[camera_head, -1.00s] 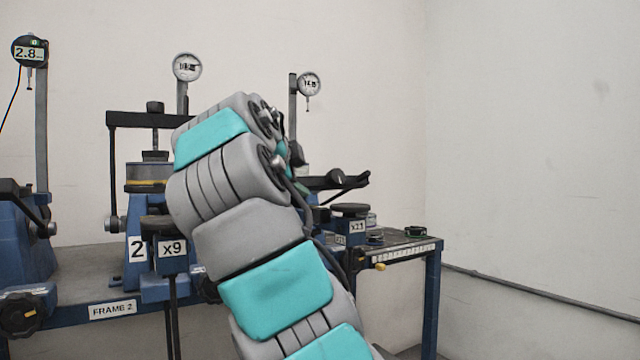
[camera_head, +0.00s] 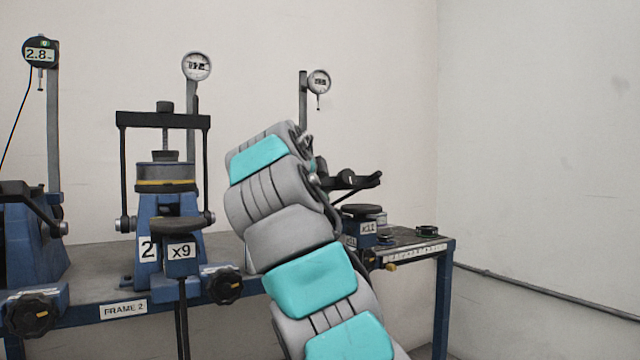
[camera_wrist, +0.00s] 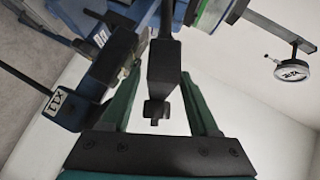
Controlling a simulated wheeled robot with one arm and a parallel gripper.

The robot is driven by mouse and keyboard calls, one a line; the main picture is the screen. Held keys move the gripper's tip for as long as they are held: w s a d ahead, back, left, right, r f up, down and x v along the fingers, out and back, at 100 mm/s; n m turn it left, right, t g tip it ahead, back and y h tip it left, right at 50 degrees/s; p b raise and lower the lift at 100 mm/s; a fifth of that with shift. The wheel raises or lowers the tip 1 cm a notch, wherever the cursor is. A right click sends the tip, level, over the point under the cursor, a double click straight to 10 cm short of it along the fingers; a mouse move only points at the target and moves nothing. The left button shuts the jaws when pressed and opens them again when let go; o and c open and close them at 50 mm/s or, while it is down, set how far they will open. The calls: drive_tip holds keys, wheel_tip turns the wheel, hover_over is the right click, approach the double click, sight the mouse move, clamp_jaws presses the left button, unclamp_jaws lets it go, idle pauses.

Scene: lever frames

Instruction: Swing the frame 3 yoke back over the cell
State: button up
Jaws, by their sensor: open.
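The frame 3 yoke (camera_head: 350,180) shows in the head view as dark bars to the right of my arm, low and swung out to the side. In the wrist view, a black bar (camera_wrist: 164,68) that looks like part of this yoke lies between my green fingers. My gripper (camera_wrist: 160,82) is open around that bar, with visible gaps on both sides. Part of the blue frame body and a round, green-banded part, perhaps the cell (camera_wrist: 208,12), shows at the top of the wrist view. My arm hides most of frame 3 and my gripper in the head view.
Frame 2 (camera_head: 165,225) stands left of my arm, its yoke (camera_head: 163,119) upright over its cell. Black knobs (camera_head: 225,286) stick out at the bench front. Dial gauges (camera_head: 319,81) rise behind. The right side is clear floor and wall.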

clamp_jaws()
idle(0.3)
idle(1.0)
